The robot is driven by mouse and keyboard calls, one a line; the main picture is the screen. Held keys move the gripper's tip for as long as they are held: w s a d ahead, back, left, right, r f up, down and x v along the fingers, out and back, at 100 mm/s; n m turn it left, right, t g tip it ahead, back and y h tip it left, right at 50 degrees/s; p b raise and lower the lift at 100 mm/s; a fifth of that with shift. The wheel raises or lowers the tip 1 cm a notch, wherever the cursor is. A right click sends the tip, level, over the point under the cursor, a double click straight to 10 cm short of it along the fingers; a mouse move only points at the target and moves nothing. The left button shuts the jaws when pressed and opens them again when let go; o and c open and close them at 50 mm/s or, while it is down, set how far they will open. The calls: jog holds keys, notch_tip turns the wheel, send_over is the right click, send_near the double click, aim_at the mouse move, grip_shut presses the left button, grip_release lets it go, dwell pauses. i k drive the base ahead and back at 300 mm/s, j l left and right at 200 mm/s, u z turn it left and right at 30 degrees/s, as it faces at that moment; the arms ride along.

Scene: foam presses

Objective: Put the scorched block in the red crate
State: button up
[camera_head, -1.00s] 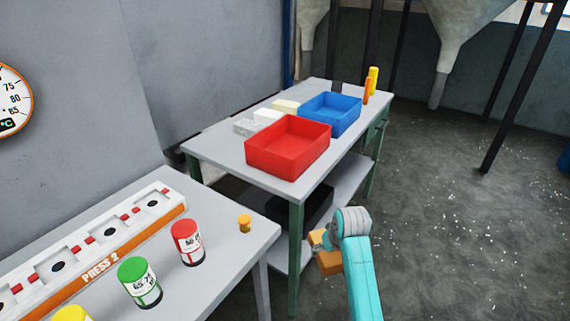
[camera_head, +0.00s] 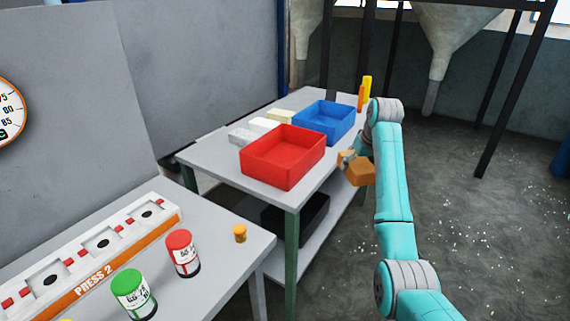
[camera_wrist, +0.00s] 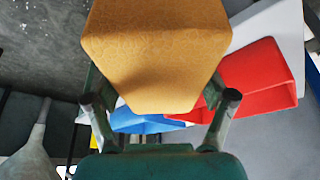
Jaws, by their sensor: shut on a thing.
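The scorched block, orange-brown (camera_head: 359,173), is held by my gripper (camera_head: 347,158) in the air to the right of the red crate. In the wrist view the block (camera_wrist: 155,50) fills the top middle between the two fingers of my gripper (camera_wrist: 158,105). The red crate (camera_head: 268,171) sits on the grey table and looks empty. It also shows at the right in the wrist view (camera_wrist: 262,82). The block is apart from the crate, beyond the table's right edge.
A blue crate (camera_head: 324,123) stands behind the red one on the table (camera_head: 206,163). Pale blocks (camera_head: 263,125) lie to the left of the crates. Orange and yellow cylinders (camera_head: 365,88) stand at the back. The near bench holds red (camera_head: 182,254) and green (camera_head: 133,294) cans.

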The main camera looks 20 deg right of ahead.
aim_at(285, 153)
jog(key=i+j, duration=0.8)
jog(key=j, duration=0.1)
